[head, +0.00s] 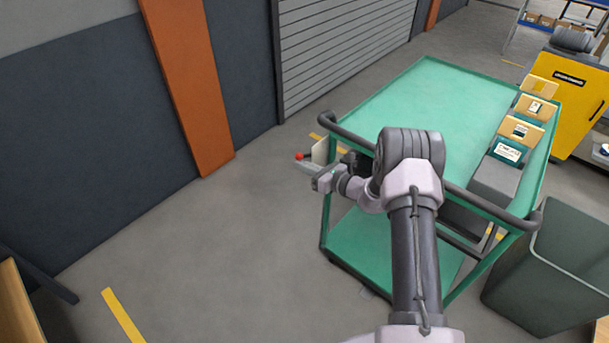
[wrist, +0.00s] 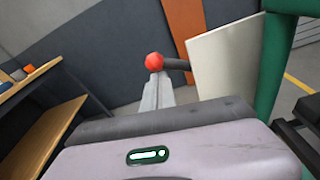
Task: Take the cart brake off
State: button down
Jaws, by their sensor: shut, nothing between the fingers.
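The green cart (head: 410,100) stands at the centre right, with a black handle bar (head: 345,138) along its near side. The brake lever shows as a red ball knob (head: 299,156) near the cart's left corner. In the wrist view the red knob (wrist: 154,62) sits on a dark rod (wrist: 177,64) running right to a cream plate (wrist: 226,65) beside the green post (wrist: 273,68). My gripper (head: 305,166) is shut and empty. In the wrist view its fingertips (wrist: 156,82) are right at the knob; I cannot tell whether they touch it.
Boxes and cards (head: 522,130) line the cart's right side. A grey-green bin (head: 545,265) stands at the right, and a yellow cabinet (head: 570,95) behind it. A wooden bench (wrist: 45,135) is at the left in the wrist view. The floor left of the cart is clear.

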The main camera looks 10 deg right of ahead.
dwell(0.3)
jog(key=shift+w+d+r, duration=0.15)
jog(key=shift+r, duration=0.3)
jog(key=shift+w+d+r, duration=0.1)
jog(key=shift+r, duration=0.3)
